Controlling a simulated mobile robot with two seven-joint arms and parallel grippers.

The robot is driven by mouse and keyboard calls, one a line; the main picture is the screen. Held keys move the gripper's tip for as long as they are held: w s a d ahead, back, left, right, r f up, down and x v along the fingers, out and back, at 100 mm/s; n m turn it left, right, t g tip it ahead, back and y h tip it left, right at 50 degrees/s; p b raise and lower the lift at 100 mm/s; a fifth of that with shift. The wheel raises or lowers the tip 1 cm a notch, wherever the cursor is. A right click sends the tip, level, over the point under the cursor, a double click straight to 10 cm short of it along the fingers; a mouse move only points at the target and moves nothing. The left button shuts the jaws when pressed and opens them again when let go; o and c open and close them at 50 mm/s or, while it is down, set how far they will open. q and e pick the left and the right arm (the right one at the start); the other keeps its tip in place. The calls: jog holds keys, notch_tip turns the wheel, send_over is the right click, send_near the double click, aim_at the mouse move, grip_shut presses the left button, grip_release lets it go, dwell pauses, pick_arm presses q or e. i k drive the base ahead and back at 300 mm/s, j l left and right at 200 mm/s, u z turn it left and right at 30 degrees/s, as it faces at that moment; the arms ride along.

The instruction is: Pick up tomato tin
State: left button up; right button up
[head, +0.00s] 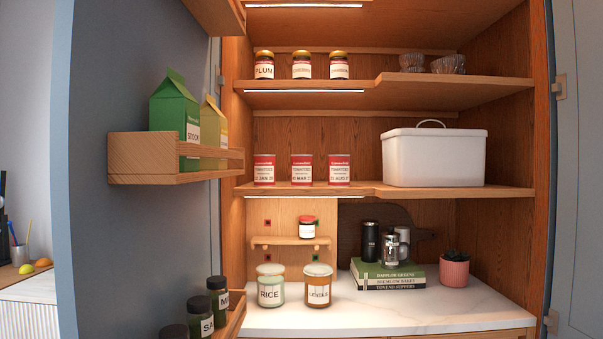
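Three red and white tomato tins stand upright in a row on the middle shelf (360,190) of the larder. The left tin (264,170), the middle tin (302,170) and the right tin (339,170) each carry a date on the label. The dates are small; the left seems to read JAN, the middle MAR and the right AUG. The tins stand apart with small gaps, near the shelf's front edge. Neither of my grippers is in the head view.
A white lidded box (434,157) stands right of the tins. Jam jars (302,66) are on the shelf above. The open left door carries a wooden rack (145,160) with cartons, jutting toward the tins. Below are a rice jar (270,286), books (388,276) and a pink plant pot (454,273).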

aim_at(302, 165)
jog(key=k+l+u, duration=0.1)
jog(key=u, duration=0.85)
jog(key=l+u, duration=1)
jog(key=l, duration=0.25)
jog(key=k+l+u, duration=0.1)
jog(key=l, duration=0.3)
